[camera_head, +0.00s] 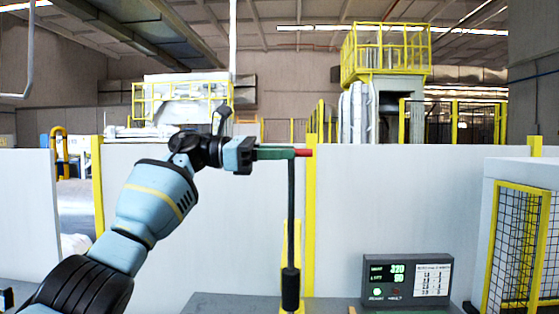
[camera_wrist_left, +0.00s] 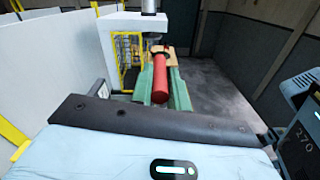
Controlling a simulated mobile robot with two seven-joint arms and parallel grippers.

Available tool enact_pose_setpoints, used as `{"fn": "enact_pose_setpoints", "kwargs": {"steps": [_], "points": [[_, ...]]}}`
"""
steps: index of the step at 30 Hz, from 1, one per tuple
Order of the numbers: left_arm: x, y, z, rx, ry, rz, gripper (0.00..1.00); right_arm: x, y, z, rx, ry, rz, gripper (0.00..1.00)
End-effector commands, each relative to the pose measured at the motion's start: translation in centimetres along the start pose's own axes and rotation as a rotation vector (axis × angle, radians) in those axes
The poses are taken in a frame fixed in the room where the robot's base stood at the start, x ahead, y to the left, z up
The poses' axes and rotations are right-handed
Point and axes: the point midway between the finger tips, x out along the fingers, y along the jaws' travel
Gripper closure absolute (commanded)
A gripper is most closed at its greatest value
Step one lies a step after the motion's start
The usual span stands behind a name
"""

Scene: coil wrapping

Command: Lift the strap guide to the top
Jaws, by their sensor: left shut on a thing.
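My left gripper (camera_head: 285,153) reaches in from the left with its green fingers level, high above the table. It is shut on a red bar (camera_head: 304,153), which I take as the strap guide's handle; its end sticks out past the fingertips. In the left wrist view the red bar (camera_wrist_left: 160,80) lies lengthwise between the green fingers (camera_wrist_left: 160,96). A dark upright rod (camera_head: 291,220) runs from just below the fingertips down to a thicker black sleeve near the table. Whether rod and bar are joined is hidden. My right gripper is not in view.
A grey table (camera_head: 230,304) lies at the bottom. A control box with a lit display (camera_head: 407,280) stands right of the rod. White panels (camera_head: 400,200) with yellow posts stand behind, and a yellow mesh guard (camera_head: 520,245) stands at right. The space around the gripper looks clear.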

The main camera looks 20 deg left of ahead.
Motion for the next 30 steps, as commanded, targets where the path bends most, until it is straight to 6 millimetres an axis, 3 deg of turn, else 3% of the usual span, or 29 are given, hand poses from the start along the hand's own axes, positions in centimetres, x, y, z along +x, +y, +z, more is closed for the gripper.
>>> {"fn": "enact_pose_setpoints", "kwargs": {"steps": [1,9,10,15,24,30], "points": [[-0.2,0.1,0.8,0.010,-0.009,0.008,1.00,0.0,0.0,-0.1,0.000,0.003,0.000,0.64],[-0.2,0.0,1.0,0.013,-0.012,0.009,1.00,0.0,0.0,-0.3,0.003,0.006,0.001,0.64],[-0.2,0.0,1.0,0.013,-0.013,0.009,0.81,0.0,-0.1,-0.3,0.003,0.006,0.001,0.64],[-0.2,0.0,0.8,0.010,-0.009,0.007,0.62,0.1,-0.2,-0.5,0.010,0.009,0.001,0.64],[-0.4,0.1,0.5,0.006,-0.006,0.005,0.62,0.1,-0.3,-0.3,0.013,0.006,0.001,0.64],[-2.9,0.1,0.2,0.005,-0.006,0.007,0.62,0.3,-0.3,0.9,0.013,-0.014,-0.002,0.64]]}}
